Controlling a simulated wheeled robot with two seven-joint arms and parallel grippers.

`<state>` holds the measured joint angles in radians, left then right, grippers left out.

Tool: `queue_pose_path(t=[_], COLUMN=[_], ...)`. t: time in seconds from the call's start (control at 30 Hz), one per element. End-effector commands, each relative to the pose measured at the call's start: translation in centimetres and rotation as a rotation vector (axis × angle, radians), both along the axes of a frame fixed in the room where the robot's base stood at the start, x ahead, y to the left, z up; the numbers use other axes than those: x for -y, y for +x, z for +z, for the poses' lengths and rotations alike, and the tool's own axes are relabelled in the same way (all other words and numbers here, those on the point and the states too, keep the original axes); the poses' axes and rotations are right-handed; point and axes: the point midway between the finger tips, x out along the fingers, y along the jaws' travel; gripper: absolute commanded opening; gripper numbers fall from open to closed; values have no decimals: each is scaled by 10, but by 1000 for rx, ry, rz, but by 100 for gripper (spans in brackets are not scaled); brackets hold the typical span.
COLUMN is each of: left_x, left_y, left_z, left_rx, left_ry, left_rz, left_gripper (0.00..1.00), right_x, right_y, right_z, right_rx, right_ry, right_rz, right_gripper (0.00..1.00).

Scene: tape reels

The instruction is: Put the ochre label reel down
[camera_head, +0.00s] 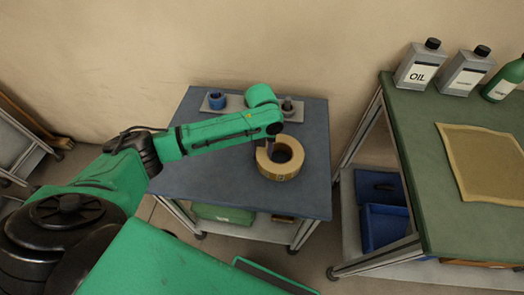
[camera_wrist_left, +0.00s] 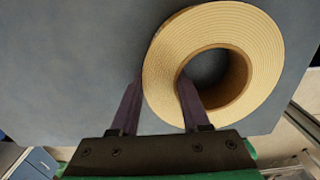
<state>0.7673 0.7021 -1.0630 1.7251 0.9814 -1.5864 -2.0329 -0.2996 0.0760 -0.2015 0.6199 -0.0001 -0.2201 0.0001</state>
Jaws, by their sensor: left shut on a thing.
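The ochre label reel (camera_head: 283,165) is a thick tan ring over the right part of the blue-grey table top (camera_head: 215,180). My left gripper (camera_head: 268,150) is shut on the reel's wall. In the left wrist view one finger of the gripper (camera_wrist_left: 160,95) is outside the reel (camera_wrist_left: 258,60) and the other reaches into its hole. The reel lies flat-side up. I cannot tell whether its underside touches the table top. My right gripper does not show.
A small tray (camera_head: 236,103) at the table's back holds a blue reel (camera_head: 216,99) and a dark item. The table's front left is clear. A green-topped bench (camera_head: 415,150) on the right carries an oil can (camera_head: 418,68), other containers and a tan mat (camera_head: 480,165).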

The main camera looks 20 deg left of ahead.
Motion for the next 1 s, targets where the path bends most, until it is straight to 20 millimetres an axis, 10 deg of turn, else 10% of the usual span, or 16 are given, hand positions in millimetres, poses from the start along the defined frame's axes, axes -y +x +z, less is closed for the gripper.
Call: queue_pose_path(t=[0.1,0.13,0.2,0.57,1.0], left_x=[0,0,0,0,0], left_y=[0,0,0,0,1], left_z=[0,-2,-1,3,106], left_rx=[1,-1,-1,0,2], left_ry=[-1,0,0,0,-1], left_rz=[0,0,0,0,1], left_gripper=[0,50,76,76,76], right_x=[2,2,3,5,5], right_y=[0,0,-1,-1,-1], right_z=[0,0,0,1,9], right_rx=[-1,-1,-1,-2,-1], right_ry=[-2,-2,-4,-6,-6], right_rz=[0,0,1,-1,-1], right_gripper=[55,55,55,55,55])
